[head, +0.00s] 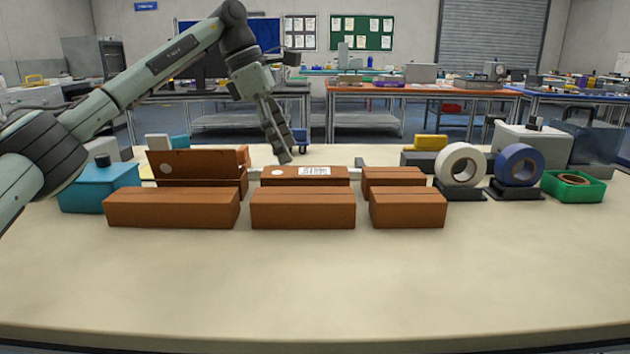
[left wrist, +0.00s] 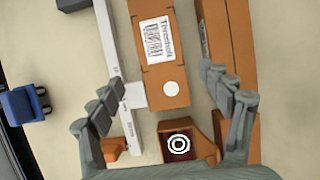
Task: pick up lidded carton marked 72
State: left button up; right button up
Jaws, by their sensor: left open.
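A brown lidded carton (head: 313,179) with a white barcode label and a round white sticker lies in the back row, middle; no number 72 is readable on it. In the left wrist view this carton (left wrist: 163,60) lies between my open fingers. My left gripper (head: 285,158) points down above the carton's far side in the head view, empty; it also shows in the left wrist view (left wrist: 160,80). An open carton (head: 195,165) with its lid raised stands left of it; in the wrist view its inside (left wrist: 178,145) shows a ringed round mark. My right gripper is out of view.
Brown cartons (head: 303,209) fill a front row, with another carton (head: 393,178) back right. A white ruler-like strip (left wrist: 112,60) runs beside the labelled carton. Teal box (head: 98,186), tape rolls (head: 460,165) and green tray (head: 573,187) flank them. The table's front is clear.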

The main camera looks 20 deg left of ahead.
aim_at(304, 171)
pick_arm(q)
jog(key=shift+s+x, duration=0.2)
jog(key=shift+x, duration=0.95)
jog(key=x, duration=0.5)
jog(key=shift+w+d+r, duration=0.15)
jog(key=shift+w+d, duration=0.05)
jog(key=shift+d, duration=0.25)
jog(key=c, duration=1.2)
jog(key=shift+c, duration=0.2)
jog(key=shift+r, duration=0.15)
